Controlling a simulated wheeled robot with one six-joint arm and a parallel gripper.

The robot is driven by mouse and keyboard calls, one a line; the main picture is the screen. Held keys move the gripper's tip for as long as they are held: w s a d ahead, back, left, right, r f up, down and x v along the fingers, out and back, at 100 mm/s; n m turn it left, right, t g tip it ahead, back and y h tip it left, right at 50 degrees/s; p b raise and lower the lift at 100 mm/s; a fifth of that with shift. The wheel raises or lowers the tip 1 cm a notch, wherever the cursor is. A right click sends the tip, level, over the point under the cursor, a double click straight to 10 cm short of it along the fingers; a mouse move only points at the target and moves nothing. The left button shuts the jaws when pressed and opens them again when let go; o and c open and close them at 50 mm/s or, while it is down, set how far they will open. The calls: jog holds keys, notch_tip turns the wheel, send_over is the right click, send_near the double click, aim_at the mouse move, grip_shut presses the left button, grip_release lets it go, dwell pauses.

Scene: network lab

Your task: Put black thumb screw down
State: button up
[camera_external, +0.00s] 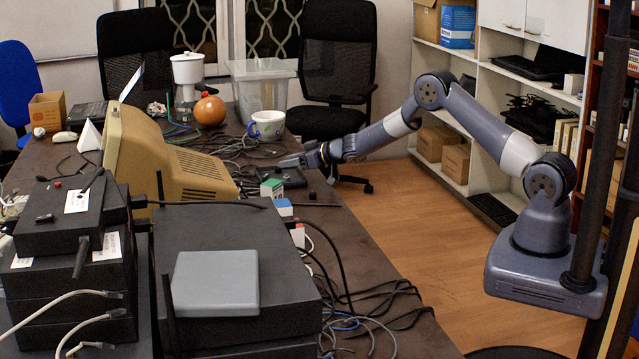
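My gripper (291,162) reaches in from the right over the table (390,262), low above a small black tray (294,178). Its fingers point left. They are too small and dark here to tell whether they are open or shut, or whether anything is between them. A tiny dark piece (312,196) lies on the table just in front of the tray; it may be a black thumb screw, but I cannot be sure. No other thumb screw can be made out.
Small coloured boxes (272,188) stand in front of the tray. A beige monitor (190,172) is to the left. A blue-and-white mug (267,124) and an orange ball (210,111) stand behind. Stacked dark network devices (240,315) and loose cables (375,305) fill the front.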

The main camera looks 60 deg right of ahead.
jog(key=b+v, duration=0.1)
jog(key=v, duration=1)
jog(key=shift+s+r, duration=0.2)
jog(key=shift+s, duration=0.05)
jog(key=shift+d, duration=0.1)
jog(key=p+x, duration=0.1)
jog(key=x, duration=1)
jog(key=shift+w+f, duration=0.1)
jog(key=shift+w, duration=0.15)
jog(key=shift+w+f, duration=0.25)
jog(key=shift+f, duration=0.45)
